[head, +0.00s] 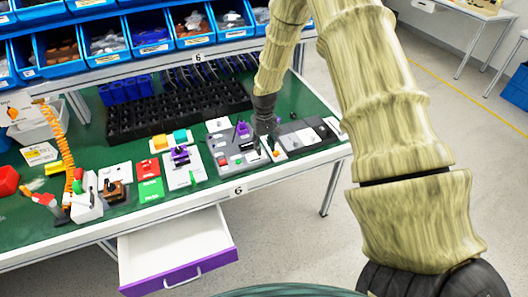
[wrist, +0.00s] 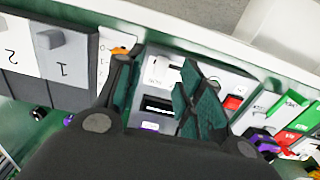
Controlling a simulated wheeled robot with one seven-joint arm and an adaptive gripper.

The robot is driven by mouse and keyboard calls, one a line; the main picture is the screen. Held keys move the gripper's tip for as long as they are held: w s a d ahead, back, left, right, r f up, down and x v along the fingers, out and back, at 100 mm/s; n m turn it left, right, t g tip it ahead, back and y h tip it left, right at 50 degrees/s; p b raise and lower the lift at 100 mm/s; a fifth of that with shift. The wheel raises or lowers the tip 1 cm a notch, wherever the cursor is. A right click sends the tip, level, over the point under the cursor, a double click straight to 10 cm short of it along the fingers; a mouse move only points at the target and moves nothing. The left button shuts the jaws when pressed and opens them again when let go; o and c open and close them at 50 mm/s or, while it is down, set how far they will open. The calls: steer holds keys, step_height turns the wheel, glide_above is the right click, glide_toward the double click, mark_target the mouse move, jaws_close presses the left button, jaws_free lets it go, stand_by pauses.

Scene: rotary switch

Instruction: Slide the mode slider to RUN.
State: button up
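A grey control panel (head: 236,160) lies on the green bench top, with a red button and small controls on it. In the wrist view the panel (wrist: 213,78) shows a white plate with a small dark slot (wrist: 160,72) and a black slotted control (wrist: 158,106). I cannot read their labels, so I cannot tell which is the mode slider. My gripper (head: 266,128) is above the panel's right part. In the wrist view my gripper (wrist: 162,62) has its dark green fingers apart, on either side of these controls, with nothing seen between them. Whether it touches the panel is unclear.
A plate with an orange knob (wrist: 119,51) is beside the left finger. A red button (wrist: 232,102) is right of the fingers. An open drawer (head: 178,250) juts out below the bench.

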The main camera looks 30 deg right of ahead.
mark_target(264, 155)
step_height(264, 155, up, 7)
stand_by(0.4)
stand_by(0.4)
steer(key=s+a+f+b, duration=0.1)
steer(key=s+a+f, duration=0.4)
steer(key=s+f, duration=0.4)
steer(key=s+a+f+b, duration=0.1)
steer(key=s+a+f, duration=0.55)
steer(key=f, duration=0.45)
steer(key=s+a+f, duration=0.2)
steer(key=s, duration=0.6)
steer(key=s+a+f+n+b, duration=0.1)
steer(key=s+a+f, duration=0.2)
steer(key=s, duration=0.6)
steer(key=s+a+f+b, duration=0.1)
steer(key=s+a+f, duration=0.1)
steer(key=s, duration=0.6)
steer(key=shift+s+a+f, duration=0.25)
steer(key=shift+s+f, duration=0.05)
